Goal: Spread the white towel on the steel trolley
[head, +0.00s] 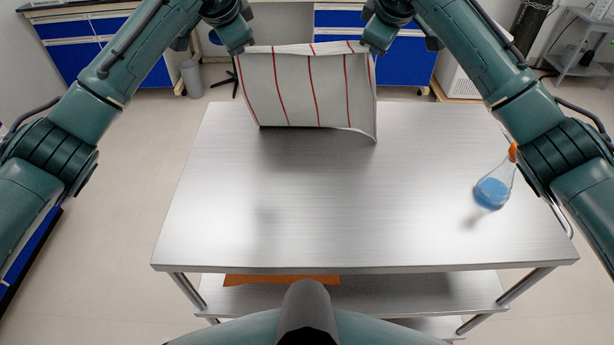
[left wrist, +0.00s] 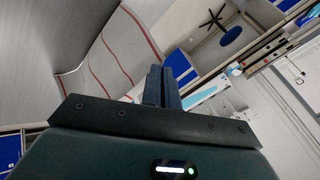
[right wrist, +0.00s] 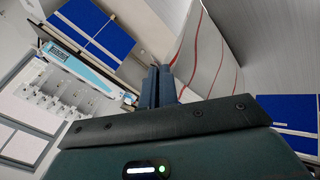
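The white towel (head: 310,88) with red stripes hangs between my two grippers above the far edge of the steel trolley (head: 330,215). Its lower edge is at or just above the trolley top; I cannot tell if it touches. My left gripper (head: 243,50) is shut on the towel's upper left corner. My right gripper (head: 368,47) is shut on the upper right corner. The towel also shows in the left wrist view (left wrist: 118,58) and in the right wrist view (right wrist: 205,55), beside the closed fingers. The fingertips are partly hidden in the head view.
A flask with blue liquid and an orange stopper (head: 492,190) stands on the trolley's right side, close to my right arm. The middle and left of the trolley top are clear. Blue cabinets (head: 405,60) stand behind. An orange-brown item (head: 280,280) lies on the lower shelf.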

